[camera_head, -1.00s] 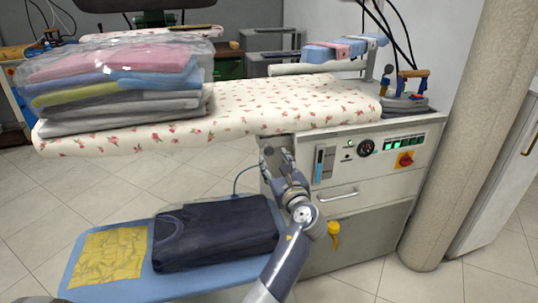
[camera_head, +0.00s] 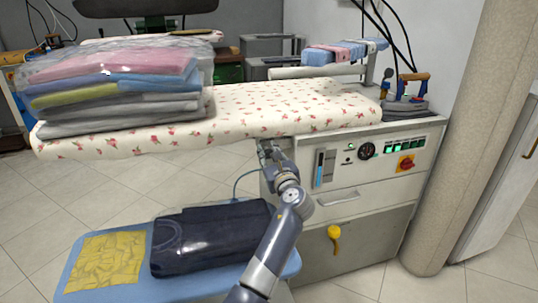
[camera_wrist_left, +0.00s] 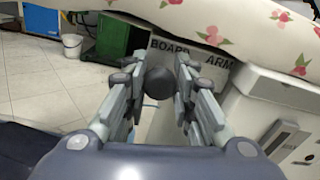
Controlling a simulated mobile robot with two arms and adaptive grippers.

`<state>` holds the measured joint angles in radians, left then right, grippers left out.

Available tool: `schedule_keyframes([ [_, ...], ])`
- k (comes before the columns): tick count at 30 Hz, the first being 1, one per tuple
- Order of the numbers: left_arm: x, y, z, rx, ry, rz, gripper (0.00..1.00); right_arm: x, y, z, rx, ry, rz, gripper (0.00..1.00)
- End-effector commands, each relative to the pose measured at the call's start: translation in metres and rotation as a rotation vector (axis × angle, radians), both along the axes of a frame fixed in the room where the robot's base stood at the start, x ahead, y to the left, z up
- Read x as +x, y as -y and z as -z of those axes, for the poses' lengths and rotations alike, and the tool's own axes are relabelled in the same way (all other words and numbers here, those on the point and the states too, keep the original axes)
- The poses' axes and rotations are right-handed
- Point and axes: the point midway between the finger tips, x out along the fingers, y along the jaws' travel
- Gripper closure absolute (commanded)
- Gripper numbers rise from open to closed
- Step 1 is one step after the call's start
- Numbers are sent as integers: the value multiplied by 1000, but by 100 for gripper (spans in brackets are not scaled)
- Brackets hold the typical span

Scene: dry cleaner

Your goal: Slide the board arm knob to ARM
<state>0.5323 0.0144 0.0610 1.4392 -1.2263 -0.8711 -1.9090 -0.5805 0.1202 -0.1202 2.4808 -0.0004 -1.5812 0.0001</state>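My left gripper (camera_head: 268,151) is at the left side of the ironing unit, just under the edge of the flowered board. In the left wrist view, a dark round knob (camera_wrist_left: 158,83) sits between the two fingers of my left gripper (camera_wrist_left: 160,75). The fingers stand apart on either side of the knob, and I cannot make out firm contact. A pale panel (camera_wrist_left: 205,57) behind the knob reads "BOARD ARM". The knob's slot and end marks are hidden by the fingers. In the head view the knob is hidden. My right gripper is out of view.
The flowered board (camera_head: 260,108) overhangs the gripper closely and carries wrapped folded clothes (camera_head: 115,90). The unit's front has a red switch (camera_head: 406,163) and a yellow handle (camera_head: 334,233). A dark folded garment (camera_head: 210,237) lies on a low blue shelf below my arm.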

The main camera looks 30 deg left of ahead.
Motion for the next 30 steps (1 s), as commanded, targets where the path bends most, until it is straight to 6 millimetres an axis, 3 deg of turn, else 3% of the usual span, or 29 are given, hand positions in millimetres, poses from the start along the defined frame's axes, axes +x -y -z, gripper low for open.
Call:
schedule_keyframes([
  [5,2,2,0,0,-1,1,100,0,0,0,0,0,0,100],
  [13,23,19,0,1,-2,1,100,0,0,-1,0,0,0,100],
  [23,24,21,0,1,1,0,100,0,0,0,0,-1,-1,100],
  [24,24,21,0,1,1,0,67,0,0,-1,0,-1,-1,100],
  [25,24,21,0,0,0,0,60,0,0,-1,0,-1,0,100],
  [26,24,21,0,0,0,0,55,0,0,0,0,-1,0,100],
  [30,24,21,0,0,0,0,55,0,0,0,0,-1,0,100],
])
